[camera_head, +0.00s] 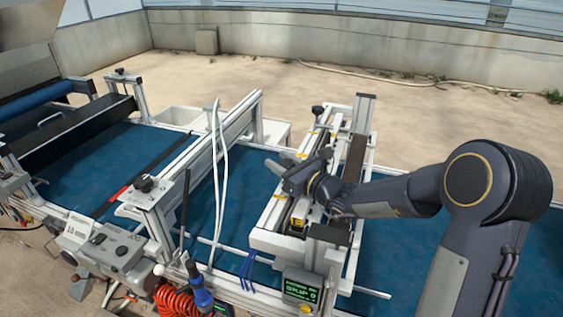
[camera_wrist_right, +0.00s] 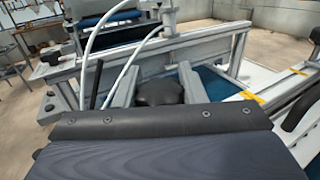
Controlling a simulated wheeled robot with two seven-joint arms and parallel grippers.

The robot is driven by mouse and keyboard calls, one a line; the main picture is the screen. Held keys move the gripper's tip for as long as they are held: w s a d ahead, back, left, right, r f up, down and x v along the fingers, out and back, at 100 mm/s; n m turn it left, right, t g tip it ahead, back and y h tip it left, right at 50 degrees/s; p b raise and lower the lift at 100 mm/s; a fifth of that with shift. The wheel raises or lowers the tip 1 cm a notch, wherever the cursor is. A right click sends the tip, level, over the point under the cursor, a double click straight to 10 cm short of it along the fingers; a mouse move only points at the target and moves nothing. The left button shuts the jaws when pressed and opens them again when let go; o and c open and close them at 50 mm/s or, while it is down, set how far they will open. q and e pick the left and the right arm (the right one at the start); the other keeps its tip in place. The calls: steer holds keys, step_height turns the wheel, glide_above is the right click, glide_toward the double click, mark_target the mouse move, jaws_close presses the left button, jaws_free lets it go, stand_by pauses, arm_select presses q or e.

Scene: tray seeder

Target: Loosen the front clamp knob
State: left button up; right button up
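My right gripper (camera_head: 283,174) reaches in from the right and hangs over the front part of the white frame (camera_head: 263,240) across the blue belt. In the right wrist view its two grey fingers (camera_wrist_right: 156,84) stand apart. A dark rounded knob (camera_wrist_right: 160,93) shows between them, seemingly the front clamp knob; I cannot tell whether the fingers touch it. In the head view this knob is hidden by the gripper. Another black knob (camera_head: 317,110) stands on the far end of the same frame. My left gripper is out of view.
A second bracket with a black knob (camera_head: 145,184) stands to the left. White hoses (camera_head: 217,160) rise between the two frames. A small green display (camera_head: 300,290) and orange coiled hose (camera_head: 176,301) sit at the front edge. Blue belt (camera_head: 398,268) lies under my arm.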

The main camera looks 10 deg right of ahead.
steer(key=c, duration=0.4)
